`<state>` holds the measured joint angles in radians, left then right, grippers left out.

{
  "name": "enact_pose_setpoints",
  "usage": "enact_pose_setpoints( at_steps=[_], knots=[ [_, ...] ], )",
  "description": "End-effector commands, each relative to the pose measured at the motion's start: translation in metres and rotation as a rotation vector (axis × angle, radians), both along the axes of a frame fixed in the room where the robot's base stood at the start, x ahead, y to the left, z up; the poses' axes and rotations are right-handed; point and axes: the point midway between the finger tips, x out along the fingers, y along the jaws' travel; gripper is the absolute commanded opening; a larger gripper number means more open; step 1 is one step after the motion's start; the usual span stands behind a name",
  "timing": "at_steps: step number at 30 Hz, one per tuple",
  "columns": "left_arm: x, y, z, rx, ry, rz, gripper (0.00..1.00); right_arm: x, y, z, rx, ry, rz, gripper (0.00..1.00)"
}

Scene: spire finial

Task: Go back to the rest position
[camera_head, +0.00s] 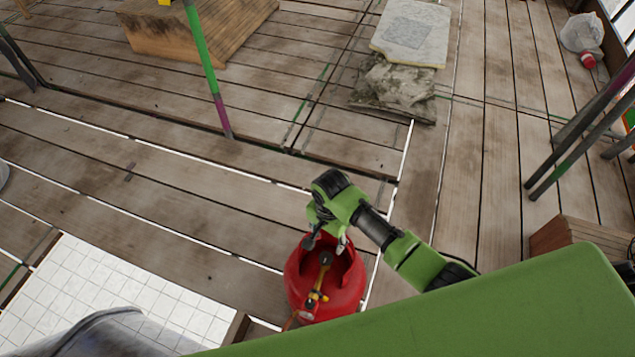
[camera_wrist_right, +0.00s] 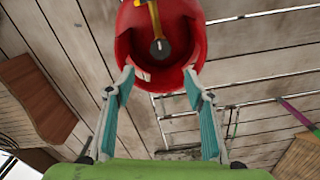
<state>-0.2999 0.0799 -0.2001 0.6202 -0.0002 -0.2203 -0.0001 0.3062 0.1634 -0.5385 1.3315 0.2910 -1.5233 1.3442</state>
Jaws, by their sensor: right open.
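My right gripper (camera_head: 327,237) is above the back rim of a red gas cylinder (camera_head: 338,284) in the head view. I cannot tell if a fingertip touches the collar. My left gripper is not in view.
The cylinder stands on a plank floor (camera_head: 170,180) beside white tiles (camera_head: 95,290). Green and purple poles (camera_head: 207,70) stand at the back and right. A wooden block (camera_head: 195,28) and stacked slabs (camera_head: 400,80) lie at the back. The mid-left planks are clear.

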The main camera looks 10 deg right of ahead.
Motion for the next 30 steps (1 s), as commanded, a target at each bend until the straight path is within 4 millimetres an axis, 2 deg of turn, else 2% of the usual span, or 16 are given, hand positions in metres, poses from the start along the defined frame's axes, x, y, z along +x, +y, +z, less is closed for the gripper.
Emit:
enact_pose_setpoints(
  at_steps=[8, 11, 16, 21, 30],
  knots=[
    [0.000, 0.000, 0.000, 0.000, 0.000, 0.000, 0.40, -0.006, 0.003, 0.000, 0.010, -0.004, 0.029, 0.49],
    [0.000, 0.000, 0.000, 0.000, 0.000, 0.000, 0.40, -0.023, 0.011, 0.003, 0.039, -0.023, 0.121, 0.49],
    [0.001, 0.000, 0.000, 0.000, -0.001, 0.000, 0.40, -0.069, 0.016, 0.025, 0.087, -0.107, 0.387, 0.49],
    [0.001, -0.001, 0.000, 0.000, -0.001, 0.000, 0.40, -0.110, -0.003, 0.060, 0.061, -0.202, 0.631, 0.49],
    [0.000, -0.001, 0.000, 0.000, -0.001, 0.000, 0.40, -0.152, -0.038, 0.105, -0.034, -0.272, 0.863, 0.49]
  ],
)
